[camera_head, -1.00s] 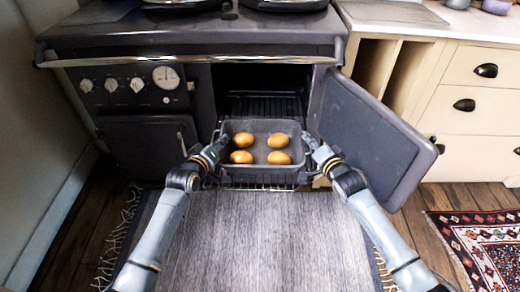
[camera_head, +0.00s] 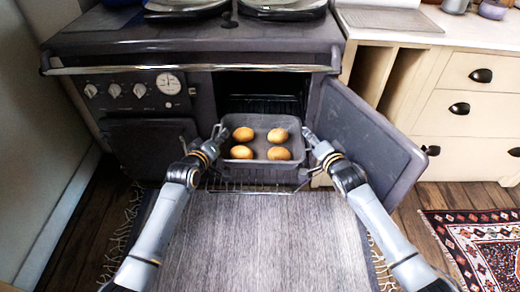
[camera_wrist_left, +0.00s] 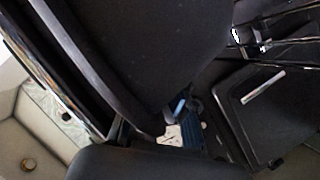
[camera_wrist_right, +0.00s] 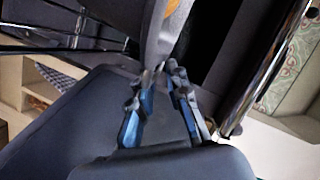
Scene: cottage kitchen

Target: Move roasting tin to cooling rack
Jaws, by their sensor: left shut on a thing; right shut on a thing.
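The grey roasting tin (camera_head: 262,163), with several round golden-brown items (camera_head: 278,136) in it, is level in front of the open oven, a little above the pulled-out oven shelf (camera_head: 250,186). My left gripper (camera_head: 219,133) is shut on the tin's left side. My right gripper (camera_head: 308,136) is shut on its right side; in the right wrist view its fingers (camera_wrist_right: 160,78) meet the tin's edge (camera_wrist_right: 158,32). The tin's dark underside or wall (camera_wrist_left: 150,40) fills much of the left wrist view. I cannot make out the cooling rack for certain.
The open oven door (camera_head: 362,138) stands close to my right arm. A flat grey item (camera_head: 390,19) lies on the right counter. The stove top (camera_head: 190,35) has two round lids. A grey rug (camera_head: 250,240) covers the floor in front.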

